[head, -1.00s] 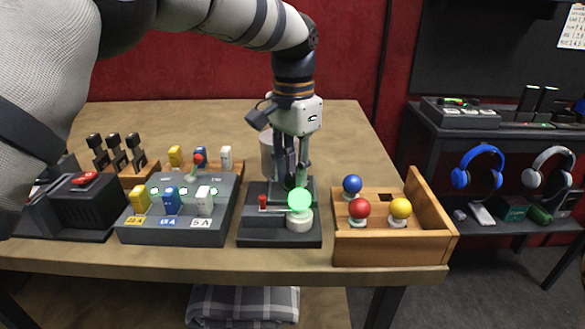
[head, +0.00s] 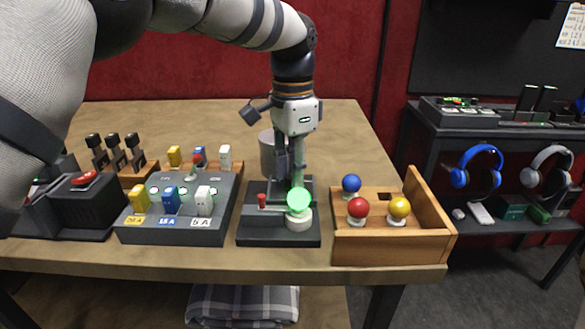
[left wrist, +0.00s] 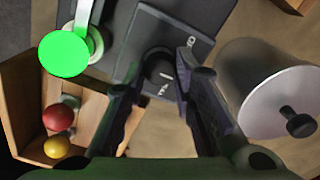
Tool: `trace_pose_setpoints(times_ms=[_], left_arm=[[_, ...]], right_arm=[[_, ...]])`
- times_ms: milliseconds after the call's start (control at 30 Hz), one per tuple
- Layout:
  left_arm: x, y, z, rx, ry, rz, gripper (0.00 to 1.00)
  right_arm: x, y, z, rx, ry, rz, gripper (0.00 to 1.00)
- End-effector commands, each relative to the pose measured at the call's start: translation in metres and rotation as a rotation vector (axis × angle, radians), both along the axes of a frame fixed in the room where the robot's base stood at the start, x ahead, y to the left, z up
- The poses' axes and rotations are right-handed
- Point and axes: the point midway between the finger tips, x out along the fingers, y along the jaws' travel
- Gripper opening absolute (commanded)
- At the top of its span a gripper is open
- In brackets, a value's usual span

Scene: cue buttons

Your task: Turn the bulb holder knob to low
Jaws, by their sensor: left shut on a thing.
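The bulb holder (head: 262,240) is a dark base near the table's front edge, with a lit green bulb (head: 298,200) on a white socket. The green bulb also shows in the left wrist view (left wrist: 64,54). The holder's black round knob (left wrist: 159,66) sits on a dark plate with white lettering, partly unreadable; a small light mark shows on the knob. My left gripper (head: 291,180) points down at the holder's back part, behind the bulb. Its fingers (left wrist: 161,80) stand on both sides of the knob and are shut on it. In the head view the knob is hidden. My right gripper is not in view.
A wooden tray (head: 385,252) with blue, red and yellow bulbs stands right of the holder. A grey fuse box (head: 180,238) and a box with a red button (head: 85,179) stand left. A grey cylinder (head: 266,155) stands behind. The table's back right is clear.

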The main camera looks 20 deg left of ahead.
Motion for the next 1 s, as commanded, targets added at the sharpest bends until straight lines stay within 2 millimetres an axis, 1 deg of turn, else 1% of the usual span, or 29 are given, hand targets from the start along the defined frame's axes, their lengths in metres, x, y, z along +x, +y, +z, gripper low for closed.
trace_pose_setpoints(times_ms=[100, 133, 167, 200, 467, 567, 667, 800, 900, 1000], left_arm=[[0.000, 0.000, 0.000, -0.001, 0.000, 0.000, 0.00], [0.000, 0.000, 0.000, -0.001, 0.000, 0.001, 0.29], [0.000, 0.000, 0.000, -0.001, 0.000, 0.001, 0.35], [0.000, 0.000, 0.000, -0.001, 0.001, 0.001, 0.44], [0.000, 0.000, 0.000, 0.000, 0.000, 0.001, 0.44], [0.001, 0.000, 0.007, 0.000, -0.001, 0.001, 0.44], [0.001, 0.000, 0.028, -0.002, -0.006, 0.001, 0.44], [0.001, -0.001, 0.068, 0.000, -0.006, 0.001, 0.44], [0.001, 0.000, 0.093, 0.000, -0.004, 0.001, 0.44], [0.001, 0.000, 0.108, 0.000, -0.003, 0.001, 0.44]], right_arm=[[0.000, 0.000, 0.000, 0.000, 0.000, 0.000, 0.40], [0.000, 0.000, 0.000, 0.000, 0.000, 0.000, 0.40], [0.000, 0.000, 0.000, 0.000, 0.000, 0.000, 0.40], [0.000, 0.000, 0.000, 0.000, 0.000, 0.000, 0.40], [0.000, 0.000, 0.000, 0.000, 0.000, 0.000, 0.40], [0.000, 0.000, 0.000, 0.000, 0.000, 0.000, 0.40], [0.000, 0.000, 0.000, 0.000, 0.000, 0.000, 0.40], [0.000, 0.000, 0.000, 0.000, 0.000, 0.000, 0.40], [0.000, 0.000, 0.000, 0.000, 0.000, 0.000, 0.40], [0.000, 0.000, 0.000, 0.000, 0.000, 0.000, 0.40]])
